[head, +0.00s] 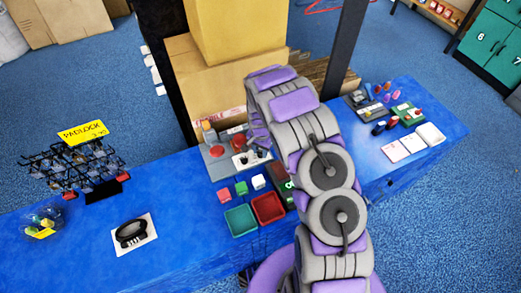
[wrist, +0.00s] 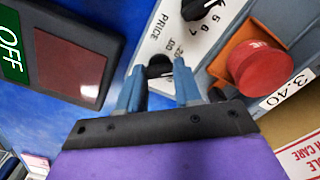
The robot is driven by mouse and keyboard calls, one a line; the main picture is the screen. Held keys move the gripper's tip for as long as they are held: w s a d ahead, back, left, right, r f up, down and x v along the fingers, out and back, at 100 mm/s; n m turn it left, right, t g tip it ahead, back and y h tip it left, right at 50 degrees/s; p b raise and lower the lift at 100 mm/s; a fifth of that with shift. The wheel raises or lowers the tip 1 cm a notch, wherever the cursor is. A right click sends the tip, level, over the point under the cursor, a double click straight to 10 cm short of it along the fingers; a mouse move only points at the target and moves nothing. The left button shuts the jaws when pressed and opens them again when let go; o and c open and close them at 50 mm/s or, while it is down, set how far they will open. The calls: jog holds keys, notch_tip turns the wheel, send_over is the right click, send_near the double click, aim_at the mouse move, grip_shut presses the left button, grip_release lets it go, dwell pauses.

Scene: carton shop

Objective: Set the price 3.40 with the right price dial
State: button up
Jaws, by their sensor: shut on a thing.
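In the wrist view my gripper (wrist: 159,68) has its two blue-grey fingers on either side of a small black dial (wrist: 159,66), shut on it. This dial sits on the white price panel (wrist: 158,38), with ".00" and ".20" printed beside it. A second black dial (wrist: 203,8), with 5, 6 and 7 beside it, stands further up the panel, apart from my fingers. The held dial's pointer is hidden. A "3.40" label (wrist: 287,92) is at the right.
A red button (wrist: 262,66) on an orange base stands close right of my fingers. A dark box with a green "OFF" sign (wrist: 10,42) is at the left. Red (head: 284,221) and green (head: 228,224) trays sit on the blue table (head: 185,215). A cardboard carton (head: 200,85) stands behind.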

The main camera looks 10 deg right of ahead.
aim_at(260, 152)
jog(key=shift+m, duration=0.6)
jog(key=o, duration=1)
jog(key=shift+o, duration=0.2)
notch_tip(260, 152, up, 17)
jog(key=p, duration=0.3)
jog(key=shift+r, duration=0.15)
jog(key=shift+a, duration=0.1)
